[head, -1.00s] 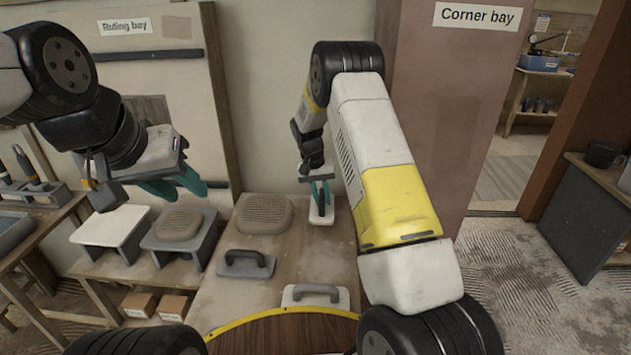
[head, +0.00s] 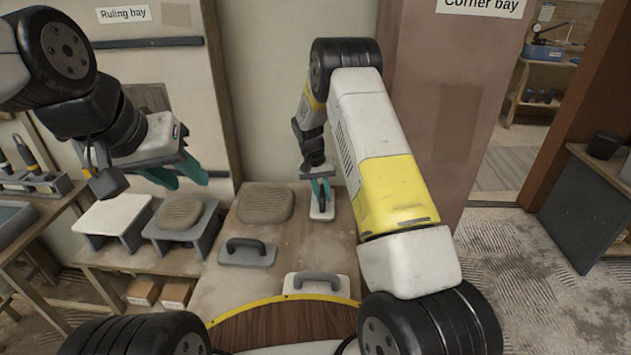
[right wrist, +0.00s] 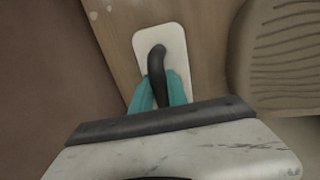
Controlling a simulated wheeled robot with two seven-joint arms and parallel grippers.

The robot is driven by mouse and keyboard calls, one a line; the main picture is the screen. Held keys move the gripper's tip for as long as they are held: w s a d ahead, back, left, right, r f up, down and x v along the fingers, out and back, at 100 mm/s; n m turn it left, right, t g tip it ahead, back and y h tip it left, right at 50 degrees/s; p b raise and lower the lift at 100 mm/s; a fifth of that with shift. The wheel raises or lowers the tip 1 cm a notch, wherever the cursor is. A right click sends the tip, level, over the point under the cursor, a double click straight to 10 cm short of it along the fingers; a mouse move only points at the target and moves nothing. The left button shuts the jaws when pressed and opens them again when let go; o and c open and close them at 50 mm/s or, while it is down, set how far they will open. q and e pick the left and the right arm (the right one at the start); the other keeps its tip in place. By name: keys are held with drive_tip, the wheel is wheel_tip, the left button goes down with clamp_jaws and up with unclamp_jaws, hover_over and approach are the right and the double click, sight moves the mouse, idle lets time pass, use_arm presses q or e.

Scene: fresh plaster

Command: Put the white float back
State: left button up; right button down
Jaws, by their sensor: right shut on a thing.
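A small white float (head: 321,214) with a dark handle is at the far right of the wooden bench, near the wall. It also shows in the right wrist view (right wrist: 175,40), its plate flat against or just above the wood; I cannot tell which. My right gripper (head: 320,186) is over it, its teal fingers (right wrist: 159,92) shut on the handle from both sides. A second white float (head: 340,284) with a grey handle lies at the bench's near edge. My left gripper (head: 182,174) is raised at the left, fingers apart and empty.
A dark grey float (head: 247,256) and a ribbed tan pad (head: 265,203) lie on the bench (head: 290,240), left of the held float. Left are a white-topped stand (head: 113,213) and a grey stand (head: 203,236) bearing another pad. A brown pillar (head: 440,120) stands at the right.

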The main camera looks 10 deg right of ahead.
drive_tip(key=shift+f, duration=0.2)
drive_tip(key=c, duration=1.2)
unclamp_jaws()
drive_tip(key=shift+r, duration=0.1)
wheel_tip(320, 180, up, 8)
drive_tip(key=a, duration=0.1)
drive_tip(key=shift+w+a, duration=0.15)
drive_tip(key=shift+a, duration=0.1)
